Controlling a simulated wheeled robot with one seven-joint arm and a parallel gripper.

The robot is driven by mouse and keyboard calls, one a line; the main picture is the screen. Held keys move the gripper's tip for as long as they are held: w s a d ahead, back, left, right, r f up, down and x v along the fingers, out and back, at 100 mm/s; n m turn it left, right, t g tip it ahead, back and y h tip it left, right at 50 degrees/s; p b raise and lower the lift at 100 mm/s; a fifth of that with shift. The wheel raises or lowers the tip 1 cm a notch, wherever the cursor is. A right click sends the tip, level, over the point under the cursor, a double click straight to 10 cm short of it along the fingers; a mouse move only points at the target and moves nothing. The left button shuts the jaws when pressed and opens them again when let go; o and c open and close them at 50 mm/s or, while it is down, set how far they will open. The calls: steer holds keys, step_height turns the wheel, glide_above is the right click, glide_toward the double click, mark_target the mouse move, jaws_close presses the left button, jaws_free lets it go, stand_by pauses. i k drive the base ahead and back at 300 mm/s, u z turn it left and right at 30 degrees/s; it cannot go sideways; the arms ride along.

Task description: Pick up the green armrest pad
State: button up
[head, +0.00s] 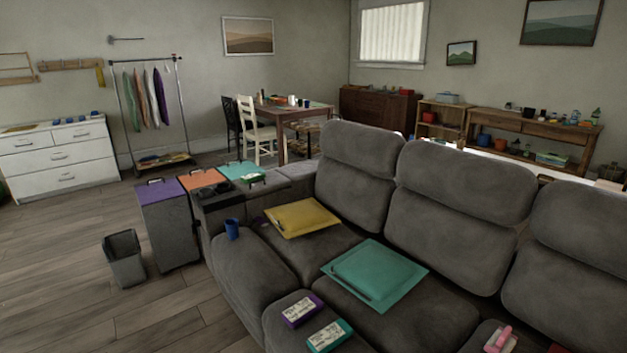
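Several green-teal things show in the head view, and I cannot tell for sure which is the armrest pad. A large flat teal pad (375,275) lies on the middle seat of the grey sofa, with a dark strip along its near left side. A small teal block with a white label (330,336) lies on grey upholstery at the front. A flat teal panel (242,171) with a dark handle lies beyond the left end of the sofa. My gripper is not in view.
The grey sofa (455,231) fills the right and front. A dark bin (124,259) stands at left. Wooden floor (60,260) is clear.

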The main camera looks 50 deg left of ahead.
mark_target(256, 175)
steer(key=u, duration=2.6)
steer(key=i, duration=1)
steer(key=u, duration=0.9)
steer(key=i, duration=3.45)
steer(key=z, duration=0.55)
